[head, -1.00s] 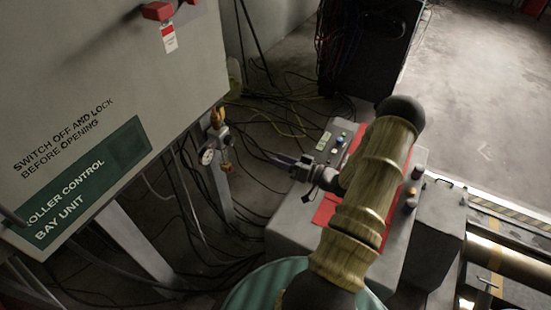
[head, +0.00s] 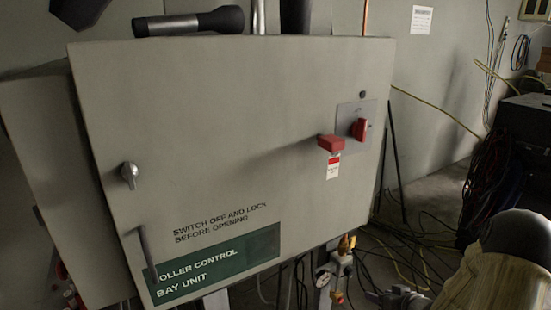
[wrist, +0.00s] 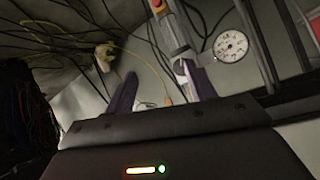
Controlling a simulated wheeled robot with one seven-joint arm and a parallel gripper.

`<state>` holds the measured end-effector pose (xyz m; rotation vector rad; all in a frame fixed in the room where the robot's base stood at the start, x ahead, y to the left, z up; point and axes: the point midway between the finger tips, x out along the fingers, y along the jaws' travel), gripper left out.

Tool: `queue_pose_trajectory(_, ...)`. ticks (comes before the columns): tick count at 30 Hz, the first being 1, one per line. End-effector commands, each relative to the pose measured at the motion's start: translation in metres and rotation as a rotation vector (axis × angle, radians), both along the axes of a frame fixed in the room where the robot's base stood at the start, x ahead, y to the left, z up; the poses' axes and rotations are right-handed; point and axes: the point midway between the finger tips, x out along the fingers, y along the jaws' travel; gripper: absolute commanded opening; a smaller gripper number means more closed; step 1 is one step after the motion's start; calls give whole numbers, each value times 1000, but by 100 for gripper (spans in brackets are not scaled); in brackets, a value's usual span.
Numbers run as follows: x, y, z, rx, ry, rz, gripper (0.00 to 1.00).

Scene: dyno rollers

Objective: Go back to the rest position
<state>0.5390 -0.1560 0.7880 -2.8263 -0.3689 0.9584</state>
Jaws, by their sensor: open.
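My gripper (head: 398,298) shows only in part at the lower right of the head view, at the end of my arm. In the wrist view my gripper (wrist: 160,88) has its two fingers spread apart, with nothing held between them. It is a little to the right of the pressure gauge (head: 322,278) under the cabinet in the head view. The gauge also shows in the wrist view (wrist: 231,46), just beyond the right finger. My arm fills the lower right corner of the head view and hides the floor there.
The grey roller control cabinet (head: 240,90) fills the head view's middle. It carries a red rotary switch (head: 359,129) and a red block (head: 331,143) with a tag. A black flashlight (head: 190,21) lies on top. Cables (head: 410,250) cover the floor at right.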

Motion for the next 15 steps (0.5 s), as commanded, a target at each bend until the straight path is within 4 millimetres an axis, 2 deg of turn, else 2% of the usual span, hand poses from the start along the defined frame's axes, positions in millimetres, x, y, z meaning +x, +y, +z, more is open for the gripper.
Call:
queue_pose_trajectory(1, 0, 9, 11, -58, 37, -4, 55)
queue_pose_trajectory(4, -7, 21, 25, -154, 123, -38, 55)
queue_pose_trajectory(8, -26, 40, 46, -250, 231, -77, 55)
queue_pose_trajectory(11, -48, 58, 63, -298, 313, -104, 55)
queue_pose_trajectory(15, -86, 85, 83, -329, 427, -132, 55)
